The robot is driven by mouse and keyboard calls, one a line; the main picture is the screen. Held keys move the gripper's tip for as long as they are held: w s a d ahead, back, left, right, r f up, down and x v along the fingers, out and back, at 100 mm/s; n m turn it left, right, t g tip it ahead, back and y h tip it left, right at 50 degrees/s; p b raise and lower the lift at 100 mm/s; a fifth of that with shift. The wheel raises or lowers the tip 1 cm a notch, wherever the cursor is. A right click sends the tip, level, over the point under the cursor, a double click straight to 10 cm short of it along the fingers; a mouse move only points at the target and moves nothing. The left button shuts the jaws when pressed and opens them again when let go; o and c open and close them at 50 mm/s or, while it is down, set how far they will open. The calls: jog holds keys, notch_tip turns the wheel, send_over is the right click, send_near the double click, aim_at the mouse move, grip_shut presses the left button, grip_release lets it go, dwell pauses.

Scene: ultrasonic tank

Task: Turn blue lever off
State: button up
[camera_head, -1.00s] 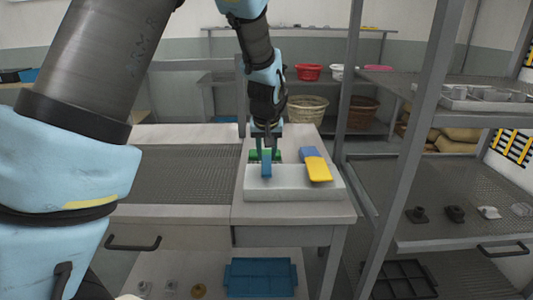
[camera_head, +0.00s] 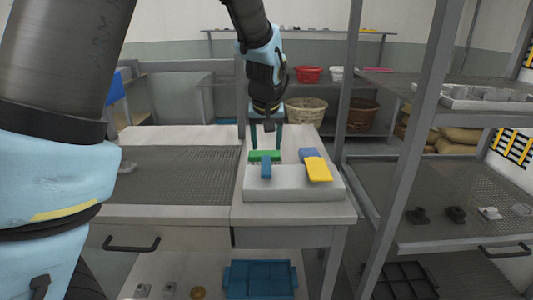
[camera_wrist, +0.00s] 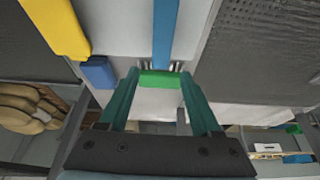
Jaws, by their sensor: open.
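The blue lever (camera_head: 266,168) is a narrow upright-looking bar on the left part of a pale grey box (camera_head: 285,190). It also shows as a blue strip at the top of the wrist view (camera_wrist: 165,32). A green piece (camera_head: 264,155) lies just behind it, crosswise, and appears in the wrist view (camera_wrist: 160,79) below the blue strip. My gripper (camera_head: 266,147) is open and empty, behind the lever. Its teal fingers stand on either side of the green piece; whether they touch it I cannot tell. The wrist view shows the spread fingertips (camera_wrist: 159,74).
A yellow paddle (camera_head: 318,169) with a blue block (camera_head: 309,154) behind it stands on the box's right. A dark mesh panel (camera_head: 185,172) lies to the left. A metal shelf post (camera_head: 408,150) rises at right. The table behind the gripper looks clear.

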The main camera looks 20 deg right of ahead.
aim_at(266, 167)
jog(key=v, duration=0.6)
jog(key=shift+b, duration=0.35)
